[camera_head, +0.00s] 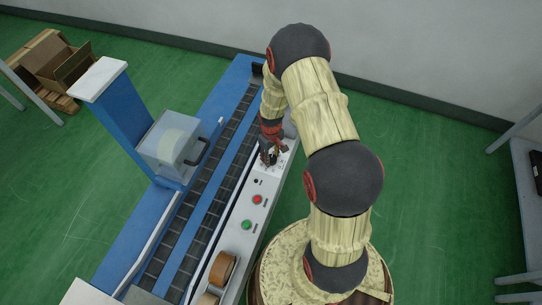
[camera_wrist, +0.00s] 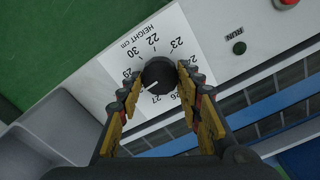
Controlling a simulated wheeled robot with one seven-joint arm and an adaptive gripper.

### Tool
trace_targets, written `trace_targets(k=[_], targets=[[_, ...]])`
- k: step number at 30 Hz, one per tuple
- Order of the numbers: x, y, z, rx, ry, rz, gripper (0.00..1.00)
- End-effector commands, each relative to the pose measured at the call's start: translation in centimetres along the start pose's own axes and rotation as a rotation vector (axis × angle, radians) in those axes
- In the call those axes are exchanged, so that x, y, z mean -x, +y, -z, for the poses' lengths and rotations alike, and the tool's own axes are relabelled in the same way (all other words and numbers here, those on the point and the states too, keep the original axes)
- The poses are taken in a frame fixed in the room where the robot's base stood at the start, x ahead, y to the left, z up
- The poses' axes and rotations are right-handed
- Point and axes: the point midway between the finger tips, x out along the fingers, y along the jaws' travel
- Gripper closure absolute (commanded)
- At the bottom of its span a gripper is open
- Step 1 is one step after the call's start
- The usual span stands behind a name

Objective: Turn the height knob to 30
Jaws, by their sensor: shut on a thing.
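The height knob (camera_wrist: 159,74) is a round black dial on a white plate (camera_wrist: 103,75) marked "HEIGHT cm". Numbers including 22, 23, 26, 27, 29 and 30 ring it; some of the scale is hidden by the fingers. A faint light mark on the knob points to the lower left in the wrist view, away from the 30; its exact reading is unclear. My gripper (camera_wrist: 160,82) has one finger on each side of the knob and is shut on it. In the head view my gripper (camera_head: 271,154) is over the panel and mostly covers the knob.
A red button (camera_head: 257,199) and a green button (camera_head: 247,225) are on the same panel, with a small black RUN button (camera_wrist: 239,48) nearer the knob. The blue conveyor machine (camera_head: 205,215) runs alongside. A cardboard box (camera_head: 62,62) lies at the back left.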

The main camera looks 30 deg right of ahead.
Motion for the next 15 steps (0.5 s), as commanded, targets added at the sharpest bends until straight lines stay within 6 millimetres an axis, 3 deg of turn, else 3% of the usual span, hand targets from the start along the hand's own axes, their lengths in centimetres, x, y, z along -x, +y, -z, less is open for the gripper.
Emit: trace_targets(k=[15], targets=[[0.12,0.09,-0.05,-0.454,0.0,0.0,0.9]])
